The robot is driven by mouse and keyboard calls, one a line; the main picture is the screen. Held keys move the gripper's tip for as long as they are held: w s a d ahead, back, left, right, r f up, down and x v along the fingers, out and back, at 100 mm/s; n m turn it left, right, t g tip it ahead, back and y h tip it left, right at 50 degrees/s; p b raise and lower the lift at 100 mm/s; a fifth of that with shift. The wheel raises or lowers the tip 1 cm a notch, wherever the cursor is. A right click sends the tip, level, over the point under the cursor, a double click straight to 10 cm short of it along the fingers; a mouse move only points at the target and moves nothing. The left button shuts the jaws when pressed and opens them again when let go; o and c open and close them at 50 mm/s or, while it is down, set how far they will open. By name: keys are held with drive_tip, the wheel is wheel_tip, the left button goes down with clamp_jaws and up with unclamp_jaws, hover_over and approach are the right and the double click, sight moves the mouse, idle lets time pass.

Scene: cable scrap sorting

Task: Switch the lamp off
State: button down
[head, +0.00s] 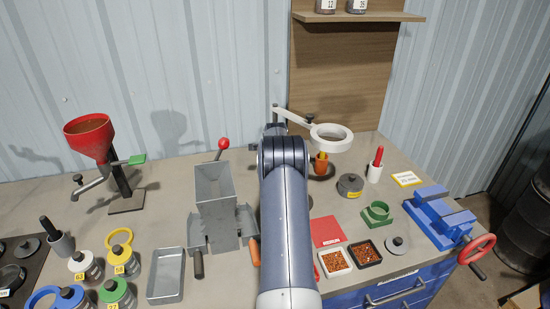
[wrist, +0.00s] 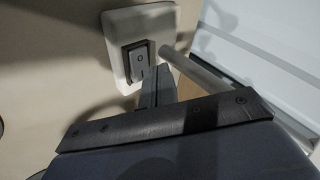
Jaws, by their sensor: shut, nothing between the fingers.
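The lamp is a white ring head (head: 331,138) on a pale jointed arm at the back of the bench in the head view. Its lower part is hidden behind my arm. I cannot tell whether it is lit. In the wrist view, the lamp's whitish base (wrist: 117,35) carries a dark rocker switch (wrist: 138,60) with a round mark on it. My gripper (wrist: 156,75) is shut and empty, its fingertips at the lower edge of the switch. I cannot tell whether they touch it. In the head view my gripper is hidden behind my arm.
A pale post (wrist: 195,70) rises close beside the fingers in the wrist view. A red funnel (head: 90,137) is farther left, a blue vise (head: 437,214) at right.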

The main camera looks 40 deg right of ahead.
drive_tip(key=shift+s+d+r+p, duration=0.15)
drive_tip(key=shift+r+p, duration=0.35)
drive_tip(key=shift+r, duration=0.75)
drive_tip(key=shift+s+d+r+p, duration=0.15)
drive_tip(key=shift+r+p, duration=0.35)
drive_tip(key=shift+r, duration=0.7)
drive_tip(key=shift+w, duration=0.1)
